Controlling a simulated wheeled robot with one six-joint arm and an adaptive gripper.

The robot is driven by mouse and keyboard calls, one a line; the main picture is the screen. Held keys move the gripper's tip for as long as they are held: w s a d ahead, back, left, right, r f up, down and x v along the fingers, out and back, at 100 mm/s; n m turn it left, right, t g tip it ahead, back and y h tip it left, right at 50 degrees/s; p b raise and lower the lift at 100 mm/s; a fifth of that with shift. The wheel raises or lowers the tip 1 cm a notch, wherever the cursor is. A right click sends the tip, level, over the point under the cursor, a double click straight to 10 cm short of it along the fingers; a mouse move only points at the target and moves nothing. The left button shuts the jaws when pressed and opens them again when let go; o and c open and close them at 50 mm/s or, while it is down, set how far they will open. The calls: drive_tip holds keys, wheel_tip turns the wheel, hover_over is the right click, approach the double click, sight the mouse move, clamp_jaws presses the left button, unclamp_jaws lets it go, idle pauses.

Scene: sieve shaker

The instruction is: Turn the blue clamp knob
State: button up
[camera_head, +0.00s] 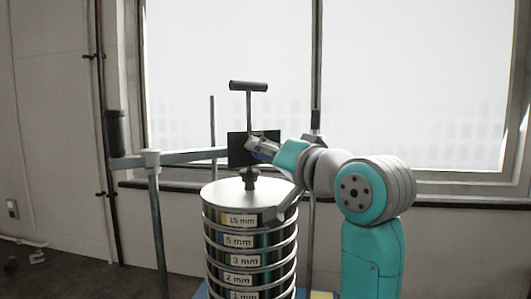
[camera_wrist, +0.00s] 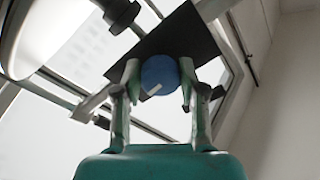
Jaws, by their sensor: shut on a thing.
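The blue clamp knob (camera_wrist: 159,75) shows as a round blue disc with a short white mark near its lower left edge in the wrist view. My gripper (camera_wrist: 159,82) has one finger on each side of the knob and is shut on it. A dark square plate (camera_wrist: 190,38) is behind the knob. In the head view my gripper (camera_head: 259,149) is in front of the dark plate (camera_head: 236,150), above the sieve stack. The knob is mostly hidden by my gripper there.
The sieve stack (camera_head: 240,262), with labelled rings and a silver lid (camera_head: 228,192), stands below my gripper. A dark lid knob (camera_head: 250,181) rises close beneath it. A T-handle (camera_head: 248,86) stands above the plate. A grey crossbar (camera_head: 185,157) runs left to a post (camera_head: 158,230).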

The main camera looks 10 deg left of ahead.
drive_tip(key=shift+m, duration=0.7)
drive_tip(key=o, duration=1.1)
drive_tip(key=shift+o, duration=0.2)
drive_tip(key=v, duration=1.2)
drive_tip(key=shift+f, duration=0.1)
